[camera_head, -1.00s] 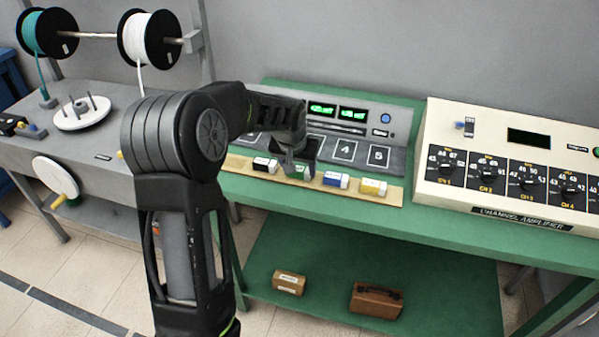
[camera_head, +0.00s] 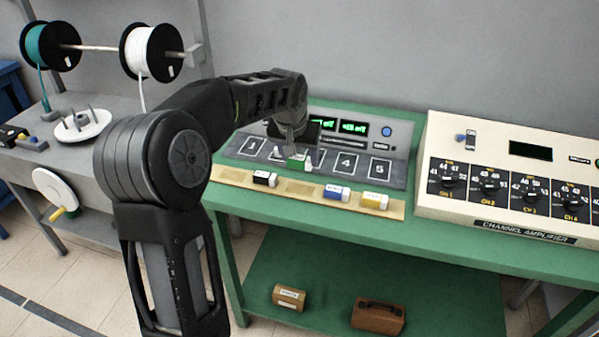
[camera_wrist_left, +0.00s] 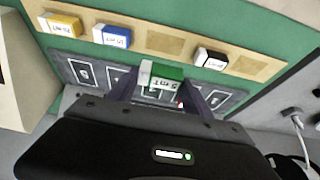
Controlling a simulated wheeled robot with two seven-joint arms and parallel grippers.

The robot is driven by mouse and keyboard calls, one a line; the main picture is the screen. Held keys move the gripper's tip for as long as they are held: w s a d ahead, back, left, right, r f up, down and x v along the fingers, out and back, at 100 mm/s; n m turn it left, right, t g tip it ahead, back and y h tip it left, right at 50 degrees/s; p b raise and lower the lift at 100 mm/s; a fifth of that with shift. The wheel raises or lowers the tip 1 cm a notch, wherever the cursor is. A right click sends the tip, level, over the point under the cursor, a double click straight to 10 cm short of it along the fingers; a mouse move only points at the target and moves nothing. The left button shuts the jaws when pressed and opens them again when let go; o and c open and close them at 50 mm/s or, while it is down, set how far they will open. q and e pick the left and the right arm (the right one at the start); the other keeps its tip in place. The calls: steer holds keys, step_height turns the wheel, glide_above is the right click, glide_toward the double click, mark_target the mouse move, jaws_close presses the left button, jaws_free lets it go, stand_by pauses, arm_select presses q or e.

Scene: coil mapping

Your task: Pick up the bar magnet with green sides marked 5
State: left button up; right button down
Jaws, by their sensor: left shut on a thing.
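The green-sided bar magnet (camera_head: 298,162) has a white label and is held between the fingers of my left gripper (camera_head: 293,157). It is over the dark numbered panel (camera_head: 320,165), near the middle squares; I cannot tell whether it touches the panel. In the left wrist view, the magnet (camera_wrist_left: 161,75) sits between the two fingers, and its label seems to start with 5. Black (camera_head: 264,179), blue (camera_head: 336,193) and yellow (camera_head: 374,201) magnets lie on the tan strip (camera_head: 232,177), with an empty slot between black and blue. My right gripper is not in view.
A meter box with green displays (camera_head: 353,128) stands behind the panel. A cream channel amplifier (camera_head: 500,150) is to the right on the green bench (camera_head: 420,229). Wire spools (camera_head: 152,53) hang at the left. Two brown cases (camera_head: 378,316) sit on the lower shelf.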

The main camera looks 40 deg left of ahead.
arm_select(q)
steer(key=shift+r, duration=1)
